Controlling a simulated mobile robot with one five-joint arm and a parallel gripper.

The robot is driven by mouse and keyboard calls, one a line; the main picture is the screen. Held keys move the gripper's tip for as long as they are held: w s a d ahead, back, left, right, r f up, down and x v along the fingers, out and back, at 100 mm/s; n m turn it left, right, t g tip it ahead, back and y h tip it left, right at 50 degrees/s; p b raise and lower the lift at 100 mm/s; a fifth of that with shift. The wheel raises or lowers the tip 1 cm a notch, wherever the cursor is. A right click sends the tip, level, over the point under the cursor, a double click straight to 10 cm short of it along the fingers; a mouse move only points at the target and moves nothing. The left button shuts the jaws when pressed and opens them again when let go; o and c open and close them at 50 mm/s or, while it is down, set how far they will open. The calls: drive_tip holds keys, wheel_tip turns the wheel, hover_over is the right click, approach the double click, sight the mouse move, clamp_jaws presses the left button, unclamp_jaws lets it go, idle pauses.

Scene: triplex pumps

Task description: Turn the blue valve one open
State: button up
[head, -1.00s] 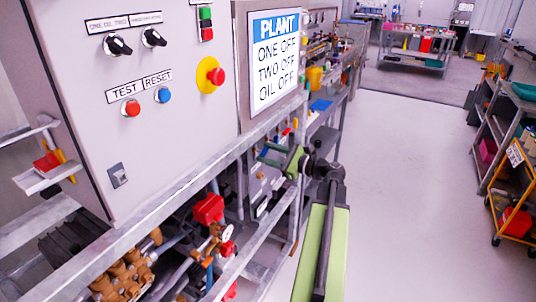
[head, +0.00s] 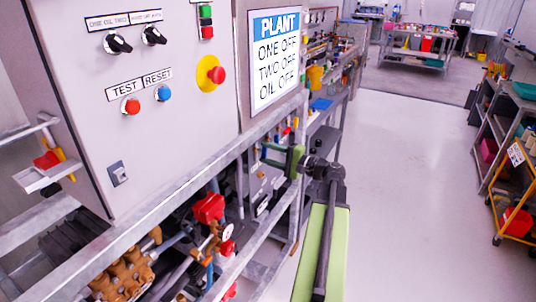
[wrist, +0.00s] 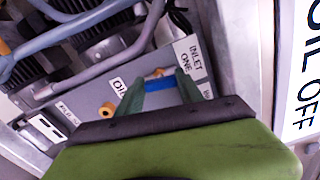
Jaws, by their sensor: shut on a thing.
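The blue valve one handle (wrist: 158,84) shows in the wrist view as a short blue bar across the gap between my fingers. It lies in front of a grey panel, just left of a label reading INLET ONE (wrist: 190,62). My gripper (wrist: 164,79), with green fingers, is shut on the handle, one finger at each end. In the head view my gripper (head: 274,155) reaches left into the frame below the control box. The handle cannot be made out clearly there. The valve body behind it is mostly hidden by my fingers.
A brass-coloured fitting (wrist: 106,109) sits left of my fingers, and hoses (wrist: 105,75) cross above. A metal frame rail (head: 175,195) runs beneath the control box (head: 170,80). A red valve handle (head: 208,208) is lower left. The floor (head: 420,190) on the right is clear.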

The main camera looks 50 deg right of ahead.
drive_tip(key=shift+f+n, duration=0.1)
drive_tip(key=shift+n, duration=1)
drive_tip(key=o, duration=1.4)
drive_tip(key=v, duration=1.7)
drive_tip(key=shift+s, duration=0.25)
drive_tip(key=shift+s, duration=0.1)
